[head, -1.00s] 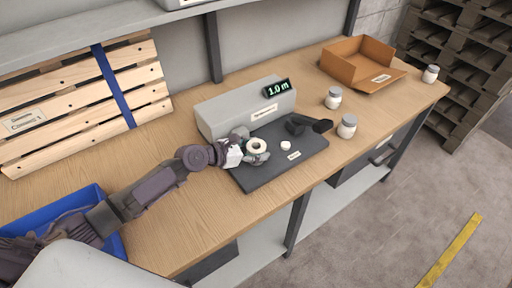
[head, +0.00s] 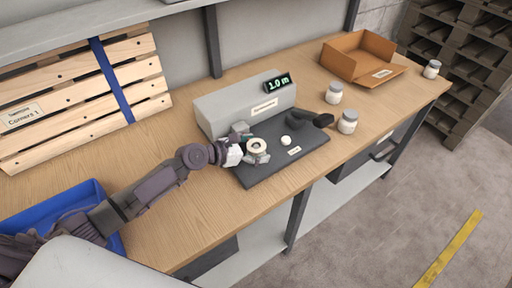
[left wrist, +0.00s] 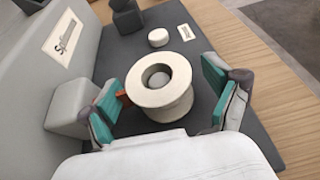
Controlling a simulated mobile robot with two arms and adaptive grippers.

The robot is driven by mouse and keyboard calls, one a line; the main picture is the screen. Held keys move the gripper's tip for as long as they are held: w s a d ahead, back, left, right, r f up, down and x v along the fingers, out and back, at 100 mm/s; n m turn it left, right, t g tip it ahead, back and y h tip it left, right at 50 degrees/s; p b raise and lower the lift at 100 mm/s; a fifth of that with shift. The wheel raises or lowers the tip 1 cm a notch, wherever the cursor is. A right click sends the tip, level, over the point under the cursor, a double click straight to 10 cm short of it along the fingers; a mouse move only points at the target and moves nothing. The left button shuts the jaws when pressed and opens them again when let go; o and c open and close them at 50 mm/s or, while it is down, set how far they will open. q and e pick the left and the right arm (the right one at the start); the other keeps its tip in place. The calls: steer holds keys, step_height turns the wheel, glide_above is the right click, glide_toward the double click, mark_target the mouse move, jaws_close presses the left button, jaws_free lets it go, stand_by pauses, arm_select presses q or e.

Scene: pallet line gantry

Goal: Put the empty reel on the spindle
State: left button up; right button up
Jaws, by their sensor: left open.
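The empty reel (head: 257,146) is pale with a wide central hole and stands on the dark base plate in front of the grey measuring unit. In the left wrist view, the reel (left wrist: 158,81) sits between the teal pads of my open left gripper (left wrist: 160,95), with gaps on both sides. A grey round shape (left wrist: 158,79) shows inside the reel's hole; I cannot tell whether it is the spindle's tip. My left gripper (head: 254,147) reaches in from the left at the reel. The reel's underside is hidden. My right gripper is not in view.
The grey unit (head: 222,109) has a display reading 1.0 m. A small white knob (head: 286,141) and a black bracket (head: 312,120) are on the base plate (head: 262,180). Jars (head: 347,121) and a cardboard tray (head: 350,68) stand to the right; a blue bin (head: 92,192) is left.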

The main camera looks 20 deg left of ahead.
arm_select(q)
steer(key=shift+s+a, duration=0.1)
steer(key=shift+s, duration=0.05)
steer(key=v, duration=1.1)
steer(key=shift+s+a+r, duration=0.15)
steer(key=shift+s+r, duration=0.1)
steer(key=shift+r, duration=0.05)
steer(key=shift+f, duration=0.1)
